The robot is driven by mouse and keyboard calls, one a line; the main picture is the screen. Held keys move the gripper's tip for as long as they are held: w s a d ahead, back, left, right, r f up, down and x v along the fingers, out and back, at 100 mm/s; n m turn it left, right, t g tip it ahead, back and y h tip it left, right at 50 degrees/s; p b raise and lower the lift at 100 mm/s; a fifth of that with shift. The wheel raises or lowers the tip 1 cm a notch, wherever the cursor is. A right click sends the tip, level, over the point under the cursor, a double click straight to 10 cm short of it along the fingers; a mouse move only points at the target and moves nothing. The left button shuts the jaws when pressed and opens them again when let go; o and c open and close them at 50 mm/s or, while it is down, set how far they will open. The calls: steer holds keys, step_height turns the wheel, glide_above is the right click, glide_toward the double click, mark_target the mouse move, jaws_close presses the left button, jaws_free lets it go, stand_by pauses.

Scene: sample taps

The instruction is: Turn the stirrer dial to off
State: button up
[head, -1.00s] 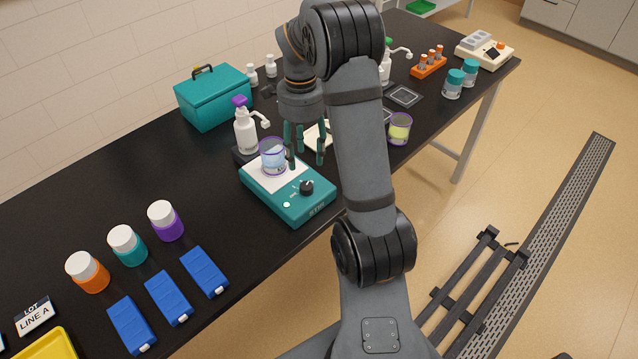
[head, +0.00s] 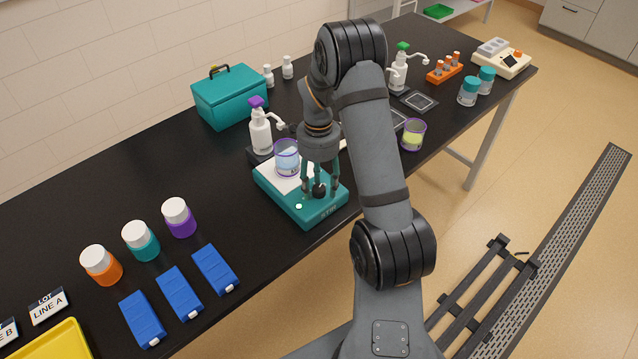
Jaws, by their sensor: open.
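The stirrer (head: 276,190) is a teal box with a white top plate, near the front edge of the black bench. Its black dial (head: 319,191) is on the front panel, partly hidden by my gripper. A small lit light (head: 299,206) shows left of the dial. A beaker (head: 286,158) with a purple rim and pale blue liquid stands on the white plate. My gripper (head: 321,192) points down over the dial, open, with its fingers on either side of it. I cannot tell whether the fingers touch the dial. The dial's pointer mark is hidden.
A purple-topped pump bottle (head: 260,130) stands behind the stirrer, close to the beaker. A teal case (head: 231,97) is farther back. A beaker with yellow-green liquid (head: 413,136) stands to the right.

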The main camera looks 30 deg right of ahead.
steer(key=shift+c, duration=0.5)
steer(key=c, duration=1)
